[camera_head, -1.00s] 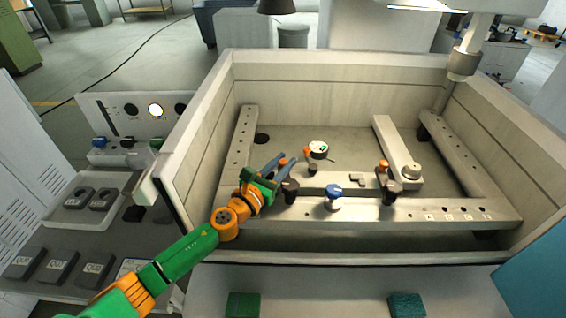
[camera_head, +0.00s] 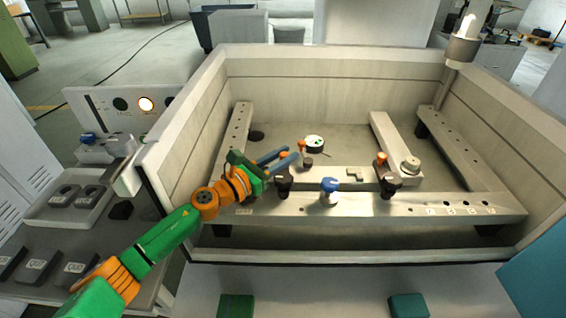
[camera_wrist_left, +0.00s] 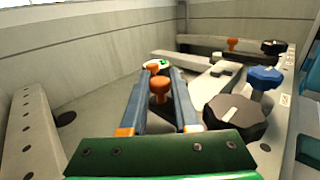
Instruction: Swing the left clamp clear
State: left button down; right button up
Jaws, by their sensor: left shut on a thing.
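The left clamp has a black knob (camera_head: 284,182) on the front rail and an orange knob (camera_head: 284,156) behind it. In the left wrist view its black knob (camera_wrist_left: 235,118) is at the right and the orange knob (camera_wrist_left: 160,87) is in the middle. My left gripper (camera_head: 290,156) reaches in from the left, its blue-grey fingers shut on the orange knob, one on each side. The black knob is just right of the fingers. The link between the knobs is mostly hidden by my gripper. My right gripper is not in view.
A blue knob (camera_head: 329,189) stands on the front rail (camera_head: 365,208), right of the left clamp. The right clamp (camera_head: 388,181) is farther right. A dial indicator (camera_head: 314,143) sits behind my fingertips. The tank's walls (camera_head: 190,140) enclose all this; the floor behind is mostly bare.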

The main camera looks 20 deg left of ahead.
pick_arm(q)
jog(key=c, duration=0.9)
grip_release()
jog(key=shift+c, duration=0.2)
jog(key=shift+w+d, duration=0.1)
jog(key=shift+d, duration=0.05)
jog(key=shift+r, duration=0.3)
notch_tip(320, 180, up, 4)
jog(key=p, duration=0.3)
jog(key=shift+f, duration=0.25)
jog(key=s+d+r+p, duration=0.1)
jog(key=s+r+p, duration=0.1)
jog(key=s+r, duration=0.2)
jog(key=s+d+r+p, duration=0.2)
jog(key=s+r+p, duration=0.1)
jog(key=s, duration=0.6)
jog(key=shift+s+d+r, duration=0.3)
jog(key=shift+r, duration=0.6)
